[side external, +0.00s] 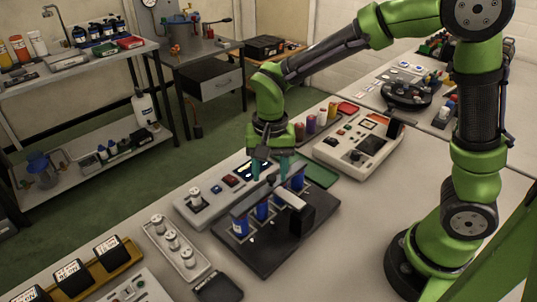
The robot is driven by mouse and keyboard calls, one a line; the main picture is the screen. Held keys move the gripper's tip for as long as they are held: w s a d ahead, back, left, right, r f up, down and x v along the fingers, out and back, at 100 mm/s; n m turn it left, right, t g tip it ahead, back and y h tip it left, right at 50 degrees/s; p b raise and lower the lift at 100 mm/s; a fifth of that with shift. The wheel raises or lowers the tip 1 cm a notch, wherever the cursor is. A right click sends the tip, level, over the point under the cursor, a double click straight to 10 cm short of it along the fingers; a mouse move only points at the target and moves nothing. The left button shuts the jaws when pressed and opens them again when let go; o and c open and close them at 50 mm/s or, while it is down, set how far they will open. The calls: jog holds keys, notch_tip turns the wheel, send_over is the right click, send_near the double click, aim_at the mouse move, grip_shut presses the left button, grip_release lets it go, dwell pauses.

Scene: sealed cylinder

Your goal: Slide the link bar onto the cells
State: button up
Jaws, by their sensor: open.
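Several blue cells (262,211) stand upright in a row on a dark fixture (256,258) in the middle of the table. A long grey bar, seemingly the link bar (246,205), runs along the row at the height of the cell tops. I cannot tell whether it touches them. A black block (307,213) stands on the fixture's right side. My gripper (272,174) points down over the far half of the row. Its teal fingers are open and come down close to the bar. Whether they straddle it is too small to tell.
A grey control panel (207,203) lies left of the fixture. A tray with white knobs (176,247) and black-faced meters (110,252) are at the front left. A beige instrument (355,145) and several coloured cylinders (311,124) stand behind. Bare table lies right of the fixture.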

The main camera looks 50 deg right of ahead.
aim_at(278, 185)
notch_tip(278, 185, up, 17)
dwell(0.4)
jog(key=shift+f, duration=0.1)
jog(key=s+d+f+n+t+y, duration=0.1)
jog(key=s+d+f+n+t, duration=0.1)
jog(key=s, duration=0.4)
jog(key=s+d+f+n+t+y, duration=0.1)
jog(key=s+d+f+n+t, duration=0.1)
jog(key=s+d+t, duration=0.3)
jog(key=shift+s+n, duration=0.45)
jog(key=shift+n, duration=0.05)
